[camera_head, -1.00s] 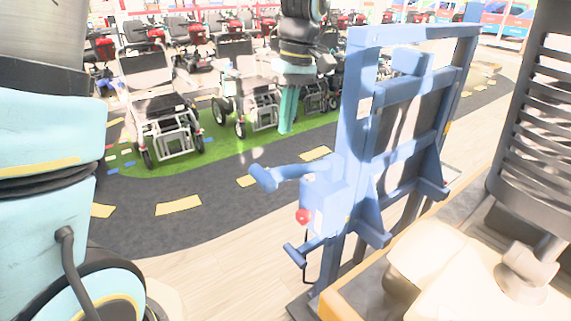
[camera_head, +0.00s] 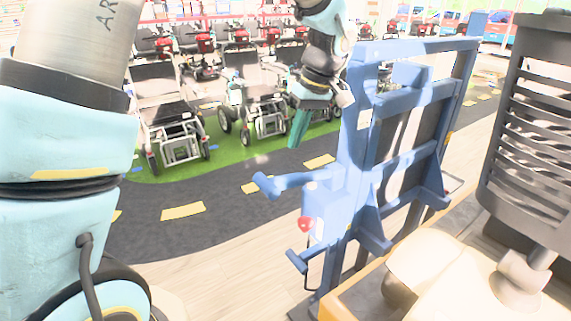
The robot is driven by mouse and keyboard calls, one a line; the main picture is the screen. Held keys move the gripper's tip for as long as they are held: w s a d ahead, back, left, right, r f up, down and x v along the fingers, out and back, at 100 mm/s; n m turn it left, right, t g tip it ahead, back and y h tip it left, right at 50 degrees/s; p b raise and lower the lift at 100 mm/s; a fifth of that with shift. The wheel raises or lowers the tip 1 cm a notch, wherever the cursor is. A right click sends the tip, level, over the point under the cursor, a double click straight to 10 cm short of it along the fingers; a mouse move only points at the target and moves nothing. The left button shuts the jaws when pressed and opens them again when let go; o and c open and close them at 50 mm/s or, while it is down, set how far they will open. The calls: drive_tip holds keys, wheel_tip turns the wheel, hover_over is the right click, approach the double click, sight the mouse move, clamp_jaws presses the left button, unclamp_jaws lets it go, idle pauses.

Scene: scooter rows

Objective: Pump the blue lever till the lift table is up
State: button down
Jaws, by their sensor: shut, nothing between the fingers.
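The blue lever (camera_head: 285,183) sticks out to the left from the blue lift's upright frame, with a thicker grip at its free end. The lift (camera_head: 362,140) stands right of centre. Its blue brackets (camera_head: 374,238) sit low on the frame; I cannot clearly make out a table top or its height. My gripper (camera_head: 296,142) has teal fingers pointing down. It is shut and empty, above and slightly right of the lever's grip in the picture, apart from it.
A red knob (camera_head: 305,223) and a blue pedal (camera_head: 297,256) are below the lever. A dark slatted seat back (camera_head: 540,130) and an orange-edged platform stand at right. Wheelchairs (camera_head: 172,125) and scooters line the back. The floor left of the lift is clear.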

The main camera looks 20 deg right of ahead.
sight(282, 177)
drive_tip(key=p+x, duration=0.2)
drive_tip(key=x, duration=0.7)
drive_tip(key=shift+r, duration=0.1)
